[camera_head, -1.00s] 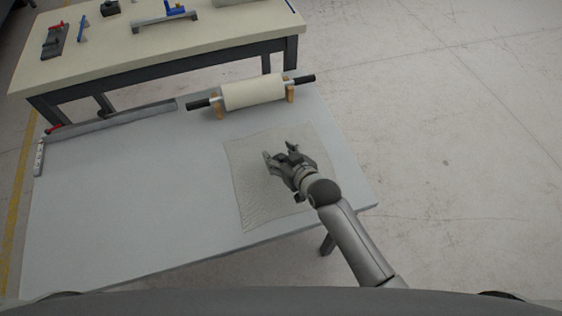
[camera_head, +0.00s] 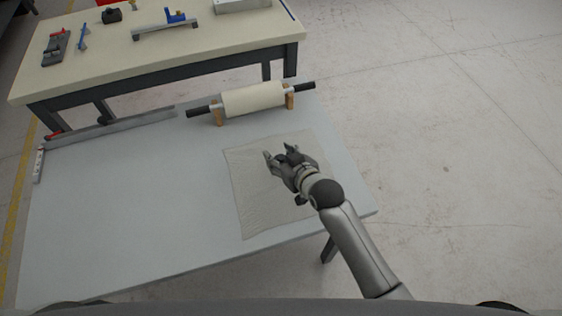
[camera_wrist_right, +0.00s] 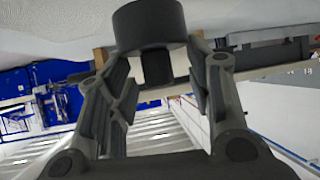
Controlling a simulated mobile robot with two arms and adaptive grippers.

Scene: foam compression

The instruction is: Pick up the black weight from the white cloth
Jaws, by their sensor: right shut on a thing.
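The white cloth (camera_head: 262,215) lies nearly flat on the right part of the grey table. My right gripper (camera_head: 280,156) is over the upper middle of the cloth. In the right wrist view the black weight (camera_wrist_right: 148,24) shows as a wide dark cylinder with a narrower neck. The neck is between the fingers of my right gripper (camera_wrist_right: 157,76), which is shut on it. The wide part lies beyond the fingertips. In the head view the hand mostly hides the weight. I cannot tell whether the weight touches the cloth. My left gripper is not in view.
A cream roller (camera_head: 253,99) with black handles rests on wooden supports behind the cloth. A long grey bar (camera_head: 120,126) lies along the table's back left edge. The left and middle of the grey table (camera_head: 130,210) are clear. A cream workbench (camera_head: 220,45) with tools stands behind.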

